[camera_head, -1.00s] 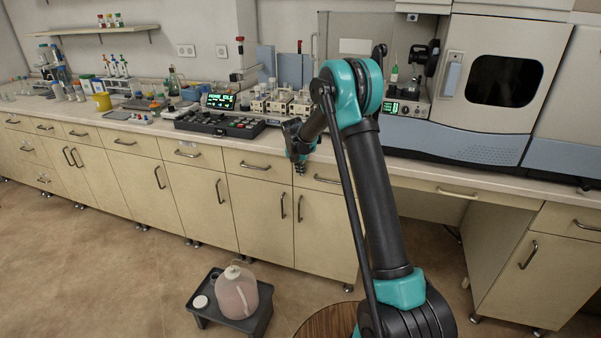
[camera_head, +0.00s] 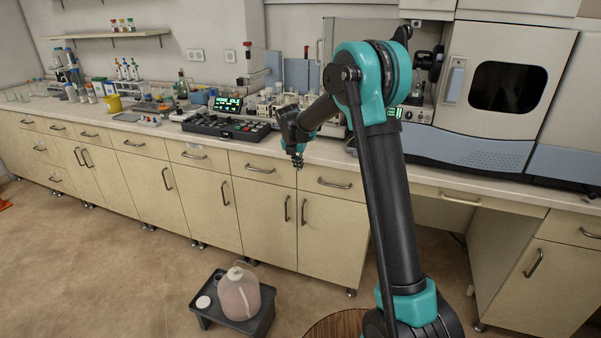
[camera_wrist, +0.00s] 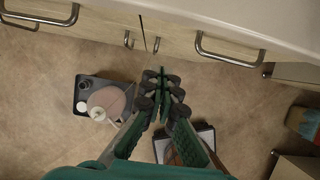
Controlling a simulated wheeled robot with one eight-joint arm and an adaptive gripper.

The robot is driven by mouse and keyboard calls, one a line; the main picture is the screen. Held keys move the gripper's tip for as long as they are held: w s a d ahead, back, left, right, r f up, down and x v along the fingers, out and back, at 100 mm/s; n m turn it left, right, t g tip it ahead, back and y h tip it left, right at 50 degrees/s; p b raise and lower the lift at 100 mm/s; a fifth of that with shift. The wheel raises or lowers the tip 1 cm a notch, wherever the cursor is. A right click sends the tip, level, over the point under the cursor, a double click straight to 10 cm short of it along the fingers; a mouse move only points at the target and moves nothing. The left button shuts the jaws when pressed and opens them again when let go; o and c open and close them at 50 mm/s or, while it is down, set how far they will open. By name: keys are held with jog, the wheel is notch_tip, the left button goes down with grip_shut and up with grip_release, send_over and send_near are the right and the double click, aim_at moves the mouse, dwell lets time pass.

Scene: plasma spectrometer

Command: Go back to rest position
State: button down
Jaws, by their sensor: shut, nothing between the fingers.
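My gripper (camera_head: 298,164) hangs pointing down in front of the bench's cabinet doors, just below the worktop edge in the head view. In the wrist view my gripper (camera_wrist: 164,90) has its fingers together with nothing between them. My arm rises at the right of the head view and bends down to the gripper. The gripper is apart from the bench and touches nothing that I can see.
The worktop (camera_head: 340,158) holds a control panel (camera_head: 228,126), bottles and racks. A large spectrometer (camera_head: 495,100) stands at the right. On the floor, a pinkish jug (camera_head: 238,294) sits on a dark stand (camera_head: 263,318).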

jog(key=s+d+r+m+y, duration=0.1)
jog(key=s+d+m, duration=0.65)
jog(key=s, duration=0.35)
jog(key=s+d+r+m, duration=0.1)
jog(key=s+d+m, duration=0.6)
jog(key=s+m, duration=0.25)
jog(key=s+d+f+m, duration=0.2)
jog(key=s+m, duration=0.5)
jog(key=s, duration=0.4)
jog(key=s+d+f+m, duration=0.3)
jog(key=s+m, duration=0.5)
jog(key=s, duration=0.3)
jog(key=shift+d+f+y, duration=0.2)
jog(key=shift+f+y, duration=0.1)
jog(key=shift+f, duration=0.6)
